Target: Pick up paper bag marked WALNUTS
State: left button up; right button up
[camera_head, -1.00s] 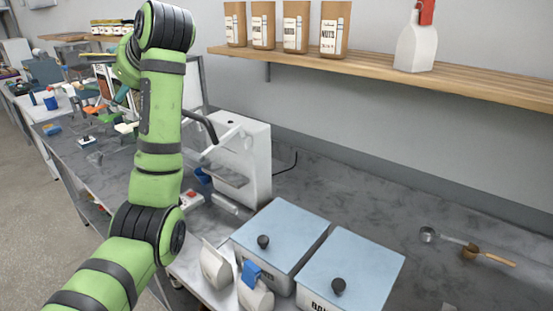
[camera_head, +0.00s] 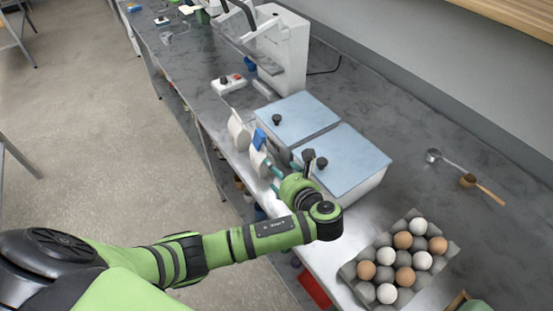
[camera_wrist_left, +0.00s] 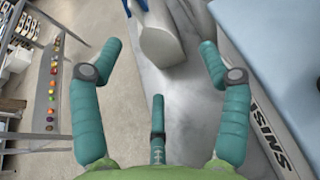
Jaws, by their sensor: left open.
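No paper bag marked WALNUTS can be made out in the current views. My left gripper (camera_head: 274,178) is at the front edge of the counter, beside the two blue-lidded bins. A white rounded object (camera_wrist_left: 160,38) lies just beyond the fingertips, with a blue piece at the top of that view. In the head view, a white object with a blue clip (camera_head: 257,158) stands close to the gripper. My right gripper is not in view.
Two blue-lidded bins (camera_head: 343,158) stand right of the gripper; one side label (camera_wrist_left: 268,130) is partly readable. An egg tray (camera_head: 350,272) with several eggs sits at lower right. A white machine (camera_head: 284,48) stands behind. A bare wooden shelf part (camera_head: 505,12) shows.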

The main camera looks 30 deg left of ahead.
aim_at(262, 155)
pick_arm(q)
jog(key=shift+s+d+f+m, duration=0.15)
jog(key=shift+d+f+m, duration=0.15)
jog(key=shift+d+f, duration=0.2)
jog(key=shift+w+a+f+p, duration=0.1)
jog(key=shift+w+a+p, duration=0.1)
jog(key=shift+a, duration=0.2)
jog(key=shift+w+a+f+p, duration=0.1)
jog(key=shift+a+p, duration=0.1)
jog(key=shift+a, duration=0.15)
jog(key=x, duration=0.2)
jog(key=p+x, duration=0.1)
jog(key=x, duration=0.1)
jog(key=shift+a, duration=0.55)
jog(key=shift+w+a+f, duration=0.1)
jog(key=shift+w+f, duration=0.05)
jog(key=shift+w, duration=0.05)
jog(key=shift+a, duration=0.1)
jog(key=shift+c, duration=0.5)
jog(key=c, duration=1.2)
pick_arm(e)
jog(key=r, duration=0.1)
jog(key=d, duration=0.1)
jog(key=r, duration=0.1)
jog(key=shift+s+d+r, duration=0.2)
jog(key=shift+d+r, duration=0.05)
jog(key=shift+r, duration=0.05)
